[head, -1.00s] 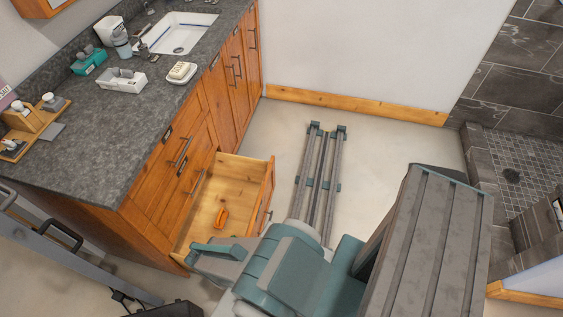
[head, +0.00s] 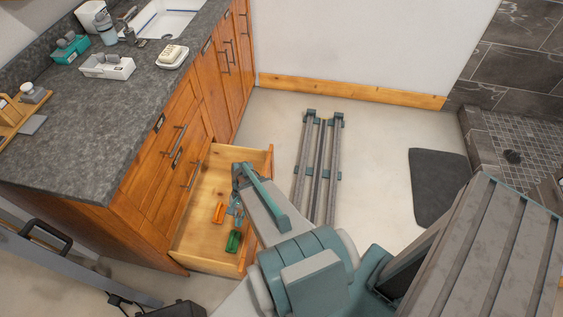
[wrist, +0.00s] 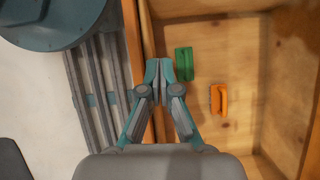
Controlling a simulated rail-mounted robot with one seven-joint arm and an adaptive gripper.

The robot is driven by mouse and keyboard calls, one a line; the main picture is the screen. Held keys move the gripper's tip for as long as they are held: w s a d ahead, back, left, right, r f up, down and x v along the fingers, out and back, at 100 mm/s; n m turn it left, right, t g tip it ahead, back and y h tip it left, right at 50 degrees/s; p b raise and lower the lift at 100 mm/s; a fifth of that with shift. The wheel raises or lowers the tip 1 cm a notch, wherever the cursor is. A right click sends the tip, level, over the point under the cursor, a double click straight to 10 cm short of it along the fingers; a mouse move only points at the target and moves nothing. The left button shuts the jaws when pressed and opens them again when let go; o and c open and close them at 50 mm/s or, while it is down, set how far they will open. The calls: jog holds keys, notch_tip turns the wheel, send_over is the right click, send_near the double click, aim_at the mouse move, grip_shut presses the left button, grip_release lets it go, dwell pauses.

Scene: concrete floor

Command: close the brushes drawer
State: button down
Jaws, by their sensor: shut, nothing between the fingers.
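The open wooden drawer (head: 205,240) sticks out from the lower part of the cabinet. An orange brush (head: 218,212) and a green brush (head: 233,241) lie on its floor; both also show in the wrist view, orange (wrist: 219,98) and green (wrist: 184,64). My gripper (wrist: 162,72) is shut and empty. In the wrist view its fingertips overlap the inner edge of the drawer's front panel (wrist: 134,50), beside the green brush. I cannot tell whether they touch the panel. In the head view my arm reaches across the front panel and hides part of it.
The cabinet (head: 160,180) carries a grey countertop (head: 85,140) with a sink (head: 165,22), a white tray (head: 107,67) and a soap dish (head: 172,56). Floor rails (head: 318,165) lie beyond the drawer. A dark mat (head: 437,185) lies at right on open floor.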

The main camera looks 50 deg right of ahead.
jog(key=w+d+f+m+t+b, duration=0.1)
jog(key=w+d+m+b, duration=0.1)
jog(key=d, duration=0.5)
jog(key=w+d+f+m+t+b, duration=0.2)
jog(key=w+d+m+b, duration=0.1)
jog(key=d, duration=0.4)
jog(key=w+d+f+m+t+y+b, duration=0.1)
jog(key=w+d+m+t+b, duration=0.1)
jog(key=d+b, duration=0.4)
jog(key=shift+w+d+f+m, duration=0.4)
jog(key=shift+w+d+m, duration=0.3)
jog(key=shift+m, duration=0.5)
jog(key=s+d+r+m+t+h+b, duration=0.1)
jog(key=s+d+r+m+t+b, duration=0.25)
jog(key=d, duration=0.75)
jog(key=s+d+m+t+h+b, duration=0.15)
jog(key=d+m+b, duration=0.35)
jog(key=d, duration=0.6)
jog(key=w+a+f+b, duration=0.4)
jog(key=w+a+f, duration=0.1)
jog(key=w, duration=0.5)
jog(key=shift+w+a+f+n+y, duration=0.2)
jog(key=shift+f+n+y, duration=0.15)
jog(key=shift+f, duration=0.55)
jog(key=shift+w, duration=0.1)
